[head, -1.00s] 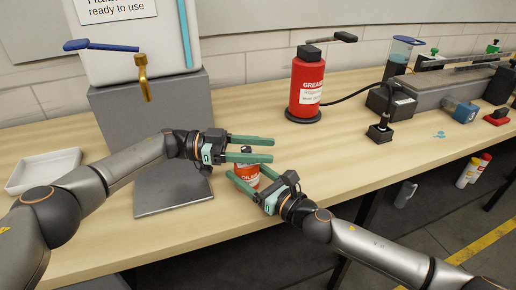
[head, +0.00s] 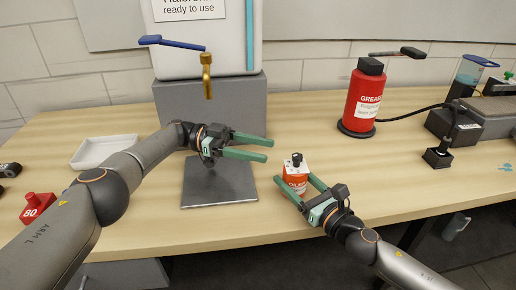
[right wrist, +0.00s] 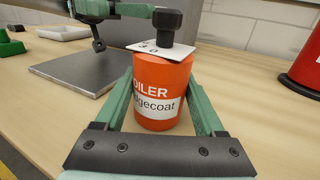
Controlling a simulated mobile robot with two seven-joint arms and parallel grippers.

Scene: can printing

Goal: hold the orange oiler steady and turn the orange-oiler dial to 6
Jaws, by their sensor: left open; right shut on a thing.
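The orange oiler (head: 295,184) stands upright on the table, with a white label. On its top are a white dial plate (right wrist: 150,48) with printed figures, partly hidden, and a black knob (right wrist: 167,22); the dial's setting cannot be read. My right gripper (head: 296,182) is shut on the oiler's body, one finger on each side, as the right wrist view shows. My left gripper (head: 269,150) is open and empty, to the left of the knob and apart from it in the head view. A green finger of it crosses the top of the right wrist view.
A grey metal plate (head: 218,184) lies left of the oiler, below a brass tap (head: 207,75). A red grease can (head: 362,98) stands behind to the right. A white tray (head: 104,151) and a red block marked 80 (head: 37,207) are at left.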

